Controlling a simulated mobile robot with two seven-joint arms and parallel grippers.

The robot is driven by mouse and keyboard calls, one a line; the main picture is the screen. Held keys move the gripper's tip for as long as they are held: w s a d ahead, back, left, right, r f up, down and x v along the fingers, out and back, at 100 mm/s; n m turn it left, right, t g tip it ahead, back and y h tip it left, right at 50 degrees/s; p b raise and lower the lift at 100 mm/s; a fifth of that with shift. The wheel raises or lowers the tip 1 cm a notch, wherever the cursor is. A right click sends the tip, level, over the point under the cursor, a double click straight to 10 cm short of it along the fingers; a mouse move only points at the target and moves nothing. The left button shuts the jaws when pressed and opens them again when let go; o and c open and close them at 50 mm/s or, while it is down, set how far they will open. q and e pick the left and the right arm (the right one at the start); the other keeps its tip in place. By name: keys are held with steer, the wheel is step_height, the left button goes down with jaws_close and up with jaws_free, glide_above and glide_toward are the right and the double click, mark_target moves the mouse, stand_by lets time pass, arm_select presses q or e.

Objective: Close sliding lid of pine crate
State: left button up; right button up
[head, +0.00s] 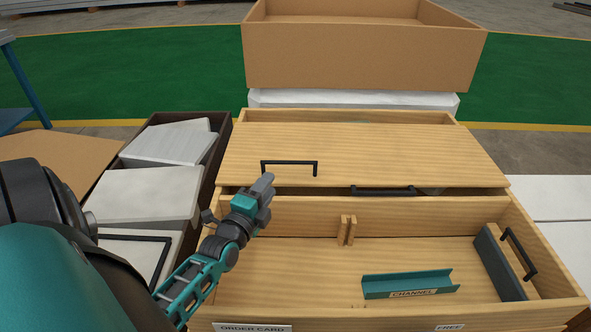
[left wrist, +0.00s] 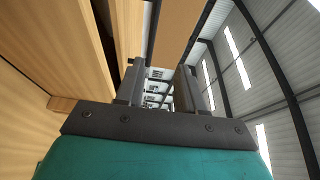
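The pine crate (head: 225,247) stands in front of me in the head view. Its pine lid (head: 400,150) lies over the rear part, with a black bar handle (head: 289,163) near its front left. The front compartment is uncovered, and a narrow gap shows behind the lid. My left gripper (head: 264,183) is just in front of the lid handle, close to the lid's front edge; I cannot tell if it touches. In the left wrist view the two fingers (left wrist: 158,88) stand apart with nothing between them. My right gripper is not in view.
Another black handle (head: 383,190) shows under the lid's front edge. A dark box of pale panels (head: 150,195) stands left; a cardboard box (head: 360,55) stands behind.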

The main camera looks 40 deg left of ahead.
mark_target(289, 163)
arm_select(q)
steer(key=b+x, duration=0.1)
steer(key=x, duration=0.3)
steer(key=f+b+x, duration=0.1)
steer(key=x, duration=0.3)
steer(key=b+x, duration=0.1)
steer(key=x, duration=0.4)
steer(key=shift+d+f+b, duration=0.1)
steer(key=shift+f+b, duration=0.15)
steer(key=shift+b, duration=0.1)
steer(key=shift+c, duration=0.2)
jaws_close()
